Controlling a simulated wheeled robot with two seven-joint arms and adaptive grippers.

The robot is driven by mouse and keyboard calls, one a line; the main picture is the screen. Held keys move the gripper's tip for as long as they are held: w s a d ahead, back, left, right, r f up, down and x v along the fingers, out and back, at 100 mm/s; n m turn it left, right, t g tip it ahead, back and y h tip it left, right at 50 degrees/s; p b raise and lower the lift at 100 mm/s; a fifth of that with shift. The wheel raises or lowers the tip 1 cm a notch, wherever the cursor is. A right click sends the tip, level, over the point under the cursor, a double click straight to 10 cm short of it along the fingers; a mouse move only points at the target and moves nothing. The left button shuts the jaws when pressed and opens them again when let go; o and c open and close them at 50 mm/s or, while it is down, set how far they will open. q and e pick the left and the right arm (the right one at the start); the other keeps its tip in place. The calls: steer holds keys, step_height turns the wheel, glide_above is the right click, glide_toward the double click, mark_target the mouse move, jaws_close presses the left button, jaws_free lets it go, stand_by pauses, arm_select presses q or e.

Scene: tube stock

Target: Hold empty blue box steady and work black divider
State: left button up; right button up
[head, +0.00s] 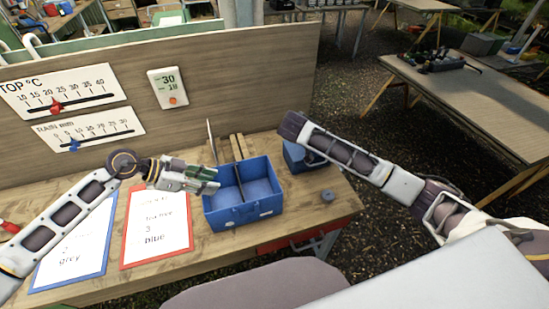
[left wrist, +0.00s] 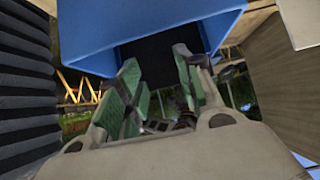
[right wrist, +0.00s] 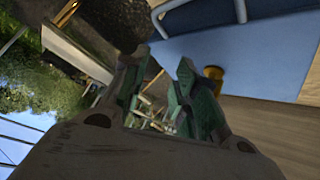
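The blue box (head: 243,212) stands upright on the wooden bench, open at the top. A thin black divider (head: 239,183) stands in it and splits the inside in two. My left gripper (head: 214,180) is at the box's left wall, its green-padded fingers apart. In the left wrist view the blue box (left wrist: 160,22) is just ahead of the open fingers; I cannot tell if they touch it. My right gripper (right wrist: 162,75) shows in the right wrist view with fingers apart and nothing between them, beside a blue surface (right wrist: 245,50). In the head view it is hidden behind my right arm.
A second blue box (head: 302,157) is partly hidden behind my right arm. Wooden strips (head: 242,146) lie behind the first box. A blue-framed card and a red-framed card (head: 157,225) lie to the left. A backboard (head: 220,85) closes off the rear. A small grey disc (head: 328,195) sits at right.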

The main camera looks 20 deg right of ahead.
steer(key=s+a+r+n+g+y, duration=0.1)
steer(key=a+n+y, duration=0.3)
steer(key=a, duration=0.5)
step_height(320, 180, up, 5)
steer(key=n+g+y, duration=0.2)
steer(key=n+y, duration=0.2)
steer(key=n, duration=0.1)
glide_above(274, 185)
steer(key=shift+w+d+f, duration=0.1)
steer(key=shift+f, duration=0.15)
steer(key=shift+f, duration=6.75)
jaws_close()
